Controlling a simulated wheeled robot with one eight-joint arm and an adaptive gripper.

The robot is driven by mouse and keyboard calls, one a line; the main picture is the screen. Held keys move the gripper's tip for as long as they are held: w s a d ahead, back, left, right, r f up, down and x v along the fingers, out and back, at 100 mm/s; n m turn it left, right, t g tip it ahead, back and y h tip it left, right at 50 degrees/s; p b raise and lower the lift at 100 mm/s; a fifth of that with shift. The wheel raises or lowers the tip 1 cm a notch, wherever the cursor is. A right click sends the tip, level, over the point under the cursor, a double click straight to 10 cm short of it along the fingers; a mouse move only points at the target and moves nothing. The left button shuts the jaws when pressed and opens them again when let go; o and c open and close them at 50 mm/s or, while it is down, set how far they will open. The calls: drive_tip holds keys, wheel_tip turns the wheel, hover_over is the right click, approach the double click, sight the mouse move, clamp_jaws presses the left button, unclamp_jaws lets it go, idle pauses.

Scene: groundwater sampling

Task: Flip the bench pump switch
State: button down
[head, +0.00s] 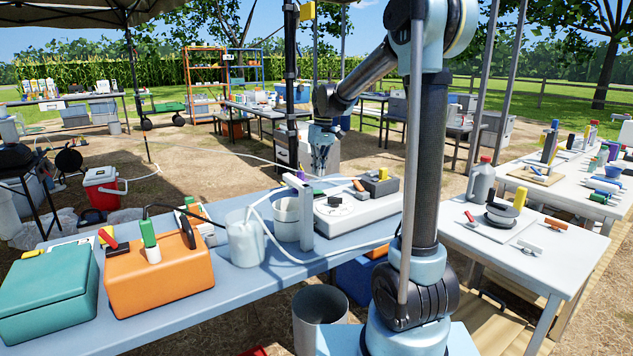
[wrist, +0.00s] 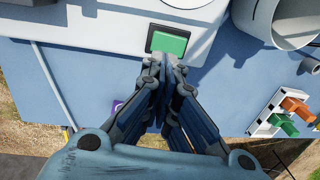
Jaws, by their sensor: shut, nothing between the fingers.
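The bench pump (head: 365,211) is a white, low housing on the blue bench, with a round dial on top in the head view. In the wrist view its white body (wrist: 115,22) fills the top, and a green rectangular switch (wrist: 168,42) in a dark frame sits on it. My gripper (wrist: 163,62) is shut and empty, its fingertips just below the switch's lower edge in the picture. I cannot tell whether they touch it. In the head view my gripper (head: 319,172) hangs behind the pump; the switch is hidden there.
In the wrist view a small rack (wrist: 265,118) with orange and green pieces lies at right.

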wheel_tip(320, 180, up, 8)
drive_tip(key=d, duration=0.1)
drive_tip(key=shift+w+d+r, duration=0.2)
drive_tip(key=shift+w+r, duration=0.05)
drive_tip(key=shift+w, duration=0.2)
drive_tip(key=s+d+f+m+t, duration=0.15)
drive_tip(key=s+d+f, duration=0.3)
drive_tip(key=s, duration=0.45)
drive_tip(key=s+d+f+m, duration=0.2)
drive_tip(key=s+d+f, duration=0.3)
drive_tip(key=s, duration=0.4)
drive_tip(key=s+d+f+m+t, duration=0.1)
drive_tip(key=s+d+f, duration=0.2)
drive_tip(key=s+d, duration=0.45)
drive_tip(key=s+d+f+m+h, duration=0.1)
drive_tip(key=s+f+m, duration=0.1)
drive_tip(key=s+f, duration=0.7)
drive_tip(key=shift+s+d+f, duration=0.15)
drive_tip(key=shift+s+f, duration=0.15)
drive_tip(key=shift+t, duration=0.25)
